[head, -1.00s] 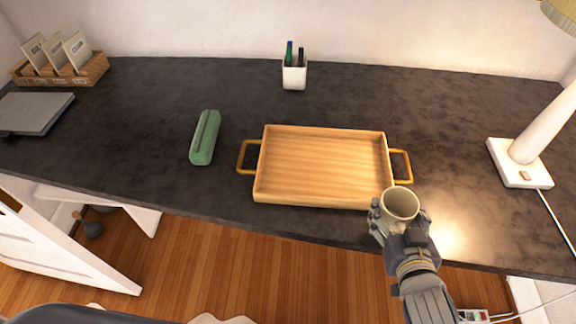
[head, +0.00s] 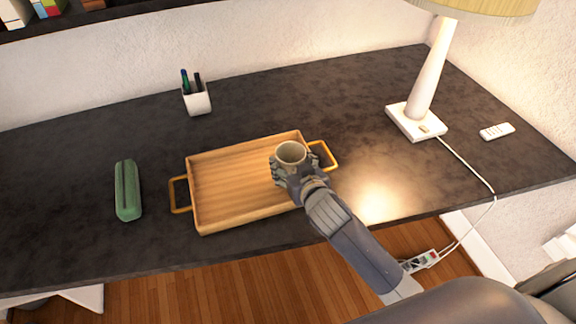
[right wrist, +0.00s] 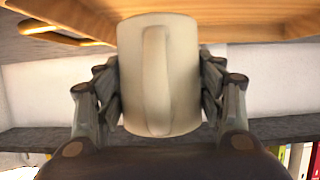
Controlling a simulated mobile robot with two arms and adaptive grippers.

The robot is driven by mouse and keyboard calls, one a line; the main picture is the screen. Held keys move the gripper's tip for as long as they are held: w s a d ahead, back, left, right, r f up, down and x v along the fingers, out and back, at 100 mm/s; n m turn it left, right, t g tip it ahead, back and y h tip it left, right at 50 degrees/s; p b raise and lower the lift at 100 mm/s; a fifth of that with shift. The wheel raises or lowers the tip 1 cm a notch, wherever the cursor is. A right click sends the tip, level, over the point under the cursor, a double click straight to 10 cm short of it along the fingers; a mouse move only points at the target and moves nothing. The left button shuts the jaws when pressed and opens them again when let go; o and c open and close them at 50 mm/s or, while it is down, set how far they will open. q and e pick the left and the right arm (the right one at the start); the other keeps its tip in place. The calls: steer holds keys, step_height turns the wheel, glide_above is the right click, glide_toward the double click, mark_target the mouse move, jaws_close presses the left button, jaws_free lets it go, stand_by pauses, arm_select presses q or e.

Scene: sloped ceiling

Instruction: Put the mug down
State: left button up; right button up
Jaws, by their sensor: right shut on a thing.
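The beige mug (head: 291,154) is in my right gripper (head: 296,171), upright with its opening up, in front of the right part of the wooden tray (head: 230,185) in the head view. In the right wrist view the mug (right wrist: 183,80) sits between both fingers, its handle facing the camera. The tray (right wrist: 255,22) crosses the top of that view, close to the mug; I cannot tell the gap between them. The tray is empty otherwise, with a yellow handle at each end. My left gripper is out of view.
A green case (head: 127,190) lies left of the tray on the dark desk (head: 80,155). A white pen cup (head: 196,99) stands behind it. A lamp (head: 428,75) and a white remote (head: 497,131) are at the right, with a cord over the front edge.

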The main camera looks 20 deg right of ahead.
mark_target(289, 169)
steer(key=shift+w+a, duration=0.1)
steer(key=shift+w, duration=0.6)
steer(key=shift+w+f, duration=0.1)
steer(key=shift+f, duration=1.7)
steer(key=shift+f, duration=0.2)
steer(key=o, duration=1.3)
steer(key=shift+r, duration=0.1)
